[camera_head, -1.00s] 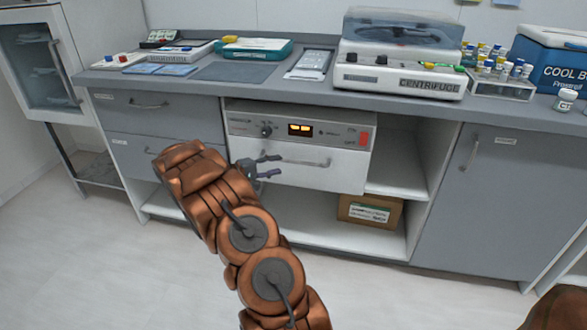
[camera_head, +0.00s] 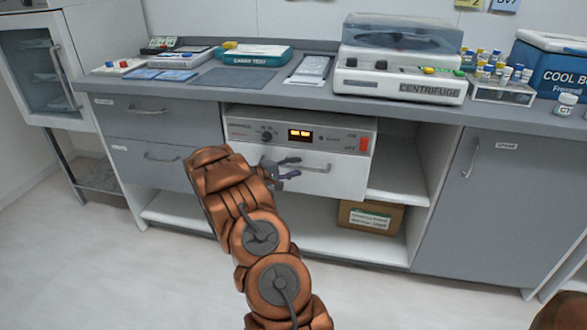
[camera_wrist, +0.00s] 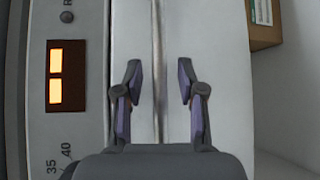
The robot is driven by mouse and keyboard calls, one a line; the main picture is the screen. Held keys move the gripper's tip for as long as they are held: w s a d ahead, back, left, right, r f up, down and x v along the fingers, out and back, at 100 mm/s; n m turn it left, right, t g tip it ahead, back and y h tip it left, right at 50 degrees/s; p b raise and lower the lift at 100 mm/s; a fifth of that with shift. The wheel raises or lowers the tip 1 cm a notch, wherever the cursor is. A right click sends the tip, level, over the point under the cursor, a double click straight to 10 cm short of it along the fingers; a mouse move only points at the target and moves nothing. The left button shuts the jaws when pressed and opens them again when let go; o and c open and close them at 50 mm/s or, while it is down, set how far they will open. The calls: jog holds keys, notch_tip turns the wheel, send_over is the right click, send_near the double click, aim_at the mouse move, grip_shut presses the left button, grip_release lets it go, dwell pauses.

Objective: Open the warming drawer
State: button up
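The warming drawer (camera_head: 345,181) is a white-fronted unit under the counter, below a control panel (camera_head: 345,140) with a lit orange display; it looks shut. Its bar handle (camera_head: 318,168) runs across the front. In the wrist view the handle (camera_wrist: 158,60) runs up the picture, in line with the gap between my fingers. My gripper (camera_head: 292,168) is at the left part of the handle in the head view. In the wrist view my gripper (camera_wrist: 160,84) is open, one finger on each side of the handle, neither visibly touching it. My arm hides the drawer's lower left.
A cardboard box (camera_head: 371,217) stands on the shelf below, right of the drawer. Grey drawers (camera_head: 155,118) are at left and a grey cabinet door (camera_head: 480,200) at right. A centrifuge (camera_head: 400,80) stands on the counter (camera_head: 300,90). The floor in front is clear.

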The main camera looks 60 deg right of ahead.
grip_shut()
dwell(0.6)
